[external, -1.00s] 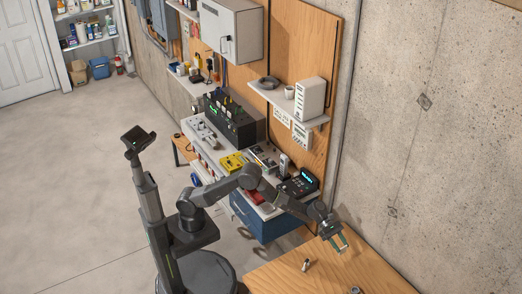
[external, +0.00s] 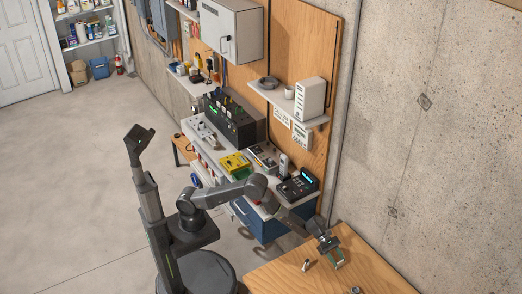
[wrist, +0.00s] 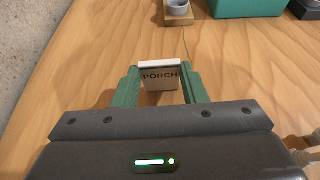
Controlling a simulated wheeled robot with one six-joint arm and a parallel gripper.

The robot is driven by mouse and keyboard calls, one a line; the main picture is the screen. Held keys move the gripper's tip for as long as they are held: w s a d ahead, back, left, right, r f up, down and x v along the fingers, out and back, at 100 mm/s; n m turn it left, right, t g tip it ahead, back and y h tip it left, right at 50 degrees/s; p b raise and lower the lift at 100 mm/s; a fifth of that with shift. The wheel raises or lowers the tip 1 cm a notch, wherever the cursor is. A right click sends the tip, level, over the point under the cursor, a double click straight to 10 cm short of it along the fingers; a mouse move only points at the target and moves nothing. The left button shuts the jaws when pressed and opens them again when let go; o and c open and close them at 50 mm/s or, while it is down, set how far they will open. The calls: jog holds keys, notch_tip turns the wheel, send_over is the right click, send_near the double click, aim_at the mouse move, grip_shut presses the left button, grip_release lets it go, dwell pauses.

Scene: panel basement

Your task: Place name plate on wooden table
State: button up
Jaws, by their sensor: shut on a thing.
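The name plate (wrist: 160,78) is a small white plate with a pale top edge and the word PORCH. In the wrist view it stands upright between the two green fingers of my gripper (wrist: 161,84), which is shut on it. In the external view my gripper (external: 335,258) points down, low over the far part of the wooden table (external: 376,279). The plate is too small to make out clearly there. I cannot tell whether its lower edge touches the table.
A small pale upright object (external: 306,265) stands on the table left of my gripper. In the wrist view a grey cup (wrist: 179,9) on a wooden block, a teal box (wrist: 246,8) and a dark object (wrist: 306,9) lie ahead. Bare tabletop surrounds the plate. A concrete wall (wrist: 30,40) borders the left.

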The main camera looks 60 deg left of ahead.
jog(key=shift+f, duration=0.15)
jog(key=o, duration=1)
jog(key=shift+r, duration=0.3)
jog(key=shift+a, duration=0.4)
jog(key=b+v, duration=0.2)
jog(key=v, duration=0.9)
jog(key=shift+a, duration=0.15)
